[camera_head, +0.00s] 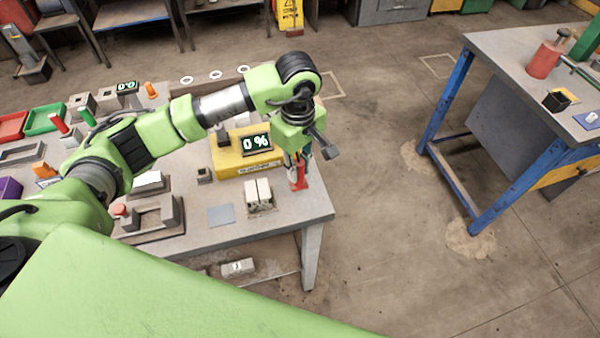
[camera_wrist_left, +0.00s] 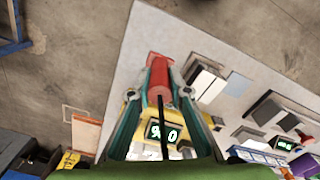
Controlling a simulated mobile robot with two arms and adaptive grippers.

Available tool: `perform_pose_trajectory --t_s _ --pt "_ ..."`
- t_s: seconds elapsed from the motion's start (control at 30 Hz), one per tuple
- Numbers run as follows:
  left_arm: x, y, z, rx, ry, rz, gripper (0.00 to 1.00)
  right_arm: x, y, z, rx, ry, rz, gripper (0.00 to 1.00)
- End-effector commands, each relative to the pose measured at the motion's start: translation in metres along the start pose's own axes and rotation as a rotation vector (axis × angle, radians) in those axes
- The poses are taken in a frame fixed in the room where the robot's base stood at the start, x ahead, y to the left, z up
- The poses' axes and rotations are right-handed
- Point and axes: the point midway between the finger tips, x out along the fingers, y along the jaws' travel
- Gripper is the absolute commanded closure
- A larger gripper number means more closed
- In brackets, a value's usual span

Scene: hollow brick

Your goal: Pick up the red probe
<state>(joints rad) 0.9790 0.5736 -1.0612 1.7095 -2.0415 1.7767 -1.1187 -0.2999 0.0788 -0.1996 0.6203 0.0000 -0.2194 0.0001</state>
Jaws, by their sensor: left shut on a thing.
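The red probe (camera_wrist_left: 158,82) lies between the two fingers of my left gripper in the left wrist view, and the fingers are shut on it. In the head view a red part of the probe (camera_head: 299,182) shows below my left gripper (camera_head: 298,165), at the right end of the grey workbench (camera_head: 308,208). I cannot tell whether the probe touches the bench. A black cable runs back from the probe in the wrist view. My right gripper is not in view.
A yellow meter (camera_head: 232,160) reading "0 %" stands just left of the gripper. A block with white pieces (camera_head: 260,196) and a blue-grey plate (camera_head: 221,214) lie in front. Several parts and trays fill the left side. Another table (camera_head: 490,50) stands right, across open floor.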

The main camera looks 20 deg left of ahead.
Motion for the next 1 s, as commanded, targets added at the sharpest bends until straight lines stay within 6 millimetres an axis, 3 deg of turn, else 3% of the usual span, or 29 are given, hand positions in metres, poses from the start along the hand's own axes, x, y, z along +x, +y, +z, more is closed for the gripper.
perform_pose_trajectory --t_s 0.17,0.5,0.7,1.0 --pt "-0.04 -0.029 0.019 0.005 0.005 0.01 1.0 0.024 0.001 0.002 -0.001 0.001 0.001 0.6" --pt "-0.07 -0.088 0.057 0.002 0.004 0.005 1.0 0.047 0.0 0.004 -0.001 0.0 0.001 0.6" --pt "-0.08 -0.102 0.066 -0.001 0.002 0.003 1.0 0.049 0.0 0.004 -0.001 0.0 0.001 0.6" --pt "-0.081 -0.104 0.067 -0.002 0.001 0.001 1.0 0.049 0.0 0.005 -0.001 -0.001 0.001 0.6"
